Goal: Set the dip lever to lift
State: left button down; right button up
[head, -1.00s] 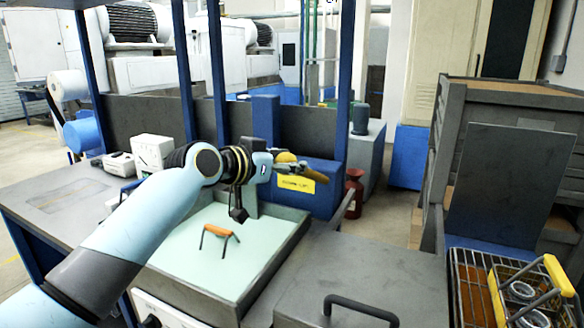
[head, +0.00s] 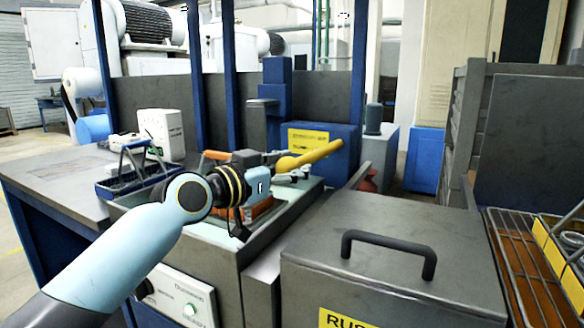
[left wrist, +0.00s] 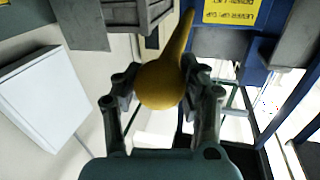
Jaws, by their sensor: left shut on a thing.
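The dip lever is a yellow rod with a round knob (head: 288,164), at the blue housing (head: 335,137) behind the tank. It slopes down from its upper right end to the knob. My left gripper (head: 284,172) is at the knob end, its fingers partly hidden in the head view. In the left wrist view, the fingers are shut around the yellow knob (left wrist: 160,86). A yellow label (left wrist: 230,11) on the housing shows upside down there. The tank (head: 205,250) holds an orange-handled basket (head: 214,155), partly hidden by my arm. My right gripper is out of view.
A grey lidded box (head: 390,270) with a black handle stands right of the tank. A wire basket (head: 515,265) is at the right edge. A blue carrier (head: 128,180) and a white box (head: 161,132) stand on the bench at left.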

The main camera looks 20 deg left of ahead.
pick_arm(q)
jog(key=shift+s+f, duration=0.1)
jog(key=shift+f, duration=0.45)
jog(key=c, duration=1.1)
grip_release()
jog(key=o, duration=0.4)
jog(key=shift+r, duration=0.2)
jog(key=shift+v, duration=6.05)
jog(key=shift+c, duration=0.2)
